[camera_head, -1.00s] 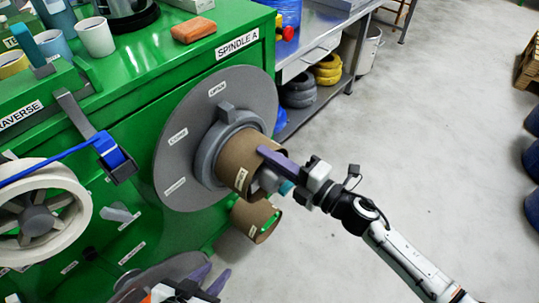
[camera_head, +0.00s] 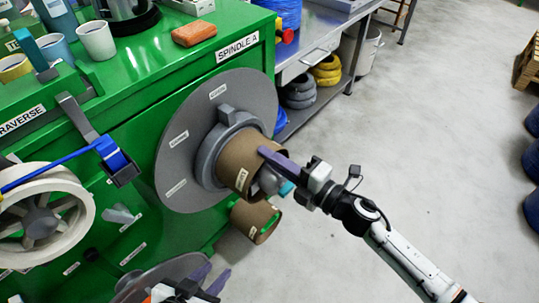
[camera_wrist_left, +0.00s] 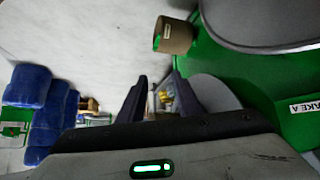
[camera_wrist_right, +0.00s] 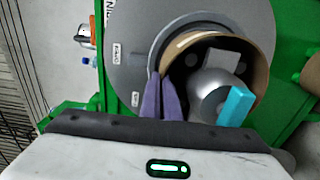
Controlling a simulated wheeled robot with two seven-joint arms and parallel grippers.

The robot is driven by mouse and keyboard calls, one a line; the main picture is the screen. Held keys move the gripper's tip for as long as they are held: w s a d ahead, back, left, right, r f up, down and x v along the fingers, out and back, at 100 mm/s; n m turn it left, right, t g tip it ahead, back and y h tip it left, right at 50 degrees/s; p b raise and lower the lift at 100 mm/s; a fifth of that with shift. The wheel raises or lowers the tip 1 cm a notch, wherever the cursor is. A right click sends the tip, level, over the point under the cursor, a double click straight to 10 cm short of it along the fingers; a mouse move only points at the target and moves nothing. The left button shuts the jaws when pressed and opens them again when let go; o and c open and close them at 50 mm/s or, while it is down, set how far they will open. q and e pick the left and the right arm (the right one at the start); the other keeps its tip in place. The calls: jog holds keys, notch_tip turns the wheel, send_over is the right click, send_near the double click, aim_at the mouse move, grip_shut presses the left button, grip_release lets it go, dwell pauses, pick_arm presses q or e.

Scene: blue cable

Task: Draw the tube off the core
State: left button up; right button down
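The brown cardboard tube (camera_head: 236,160) sits around the grey core on the spindle, in front of a big grey disc (camera_head: 180,160). The core's rounded end (camera_wrist_right: 212,92) and a teal lever (camera_wrist_right: 236,105) show inside the tube's open mouth (camera_wrist_right: 262,72) in the right wrist view. My right gripper (camera_head: 272,157) has its purple fingers at the tube's rim and looks shut on its wall; the right wrist view (camera_wrist_right: 162,88) shows the fingers close together there. My left gripper (camera_head: 208,281) is low at the bottom, with its fingers apart and empty in the left wrist view (camera_wrist_left: 158,90).
A second brown tube (camera_head: 253,222) is on a green holder below. The green machine (camera_head: 140,80) carries cups and an orange block (camera_head: 194,33). A white reel (camera_head: 40,215) with blue cable is at left. The grey floor (camera_head: 430,120) at right is open.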

jog(key=shift+s+d, duration=0.15)
jog(key=shift+d, duration=0.1)
jog(key=shift+s+d, duration=0.15)
jog(key=shift+d, duration=0.05)
dwell(0.5)
jog(key=shift+s+d, duration=0.2)
jog(key=shift+d, duration=0.05)
jog(key=shift+d, duration=0.1)
dwell(0.5)
